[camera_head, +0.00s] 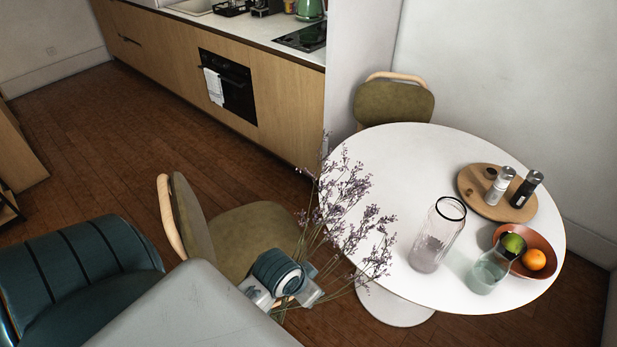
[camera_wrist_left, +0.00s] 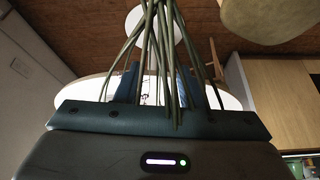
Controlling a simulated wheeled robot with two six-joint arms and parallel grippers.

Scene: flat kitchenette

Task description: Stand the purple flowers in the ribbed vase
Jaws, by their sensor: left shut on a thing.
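The purple flowers (camera_head: 345,205) are a loose bunch of thin green stems with small lilac blossoms. My left gripper (camera_head: 296,288) is shut on their stems, left of the round table's near edge. The blossoms fan up and to the right, overlapping the tabletop in the head view. In the left wrist view the stems (camera_wrist_left: 155,45) run between the fingers of my left gripper (camera_wrist_left: 158,85). The vase (camera_head: 437,238), tall clear glass with a dark rim, stands upright on the table, right of the flowers and apart from the gripper. Its inside looks empty. My right gripper is out of view.
On the white round table (camera_head: 400,165) a greenish glass (camera_head: 487,272) stands close right of the vase. An orange-brown fruit bowl (camera_head: 545,250) and a wooden board (camera_head: 470,190) with two mills are beyond. A green chair (camera_head: 250,235) stands behind the gripper.

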